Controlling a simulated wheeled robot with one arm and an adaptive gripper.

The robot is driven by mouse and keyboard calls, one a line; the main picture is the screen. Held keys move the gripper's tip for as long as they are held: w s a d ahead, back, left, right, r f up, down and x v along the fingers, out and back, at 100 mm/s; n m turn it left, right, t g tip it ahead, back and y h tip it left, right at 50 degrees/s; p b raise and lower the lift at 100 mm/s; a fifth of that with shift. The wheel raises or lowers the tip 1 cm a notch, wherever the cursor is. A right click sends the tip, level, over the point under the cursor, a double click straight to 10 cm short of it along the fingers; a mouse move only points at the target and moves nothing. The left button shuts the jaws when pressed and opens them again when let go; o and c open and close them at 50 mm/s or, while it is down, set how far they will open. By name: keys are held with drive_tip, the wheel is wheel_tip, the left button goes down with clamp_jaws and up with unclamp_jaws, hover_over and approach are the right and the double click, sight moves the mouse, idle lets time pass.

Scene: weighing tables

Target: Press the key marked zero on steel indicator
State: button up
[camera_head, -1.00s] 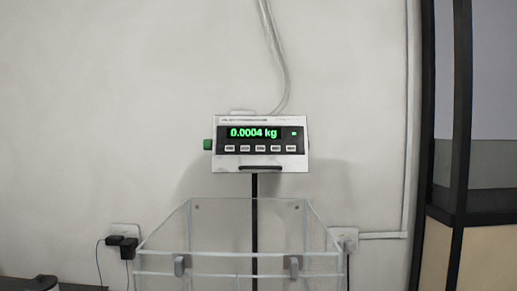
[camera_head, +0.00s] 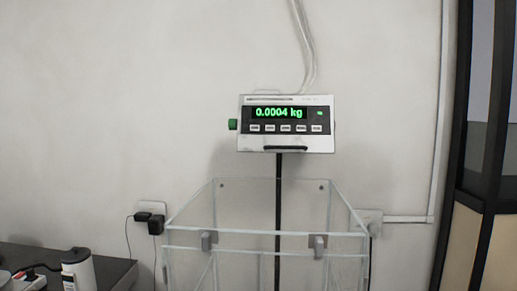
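The steel indicator (camera_head: 286,143) is mounted on a dark upright post (camera_head: 279,200) in front of the wall. A green knob (camera_head: 233,125) sticks out on the indicator's left side. My gripper is not in view.
A clear draft shield (camera_head: 190,240) with grey latches stands below and in front of the indicator. A dark table (camera_head: 112,268) with a white cylinder (camera_head: 77,270) is at lower left. Black plugs (camera_head: 156,225) sit in a wall socket. A dark frame (camera_head: 487,200) stands at right.

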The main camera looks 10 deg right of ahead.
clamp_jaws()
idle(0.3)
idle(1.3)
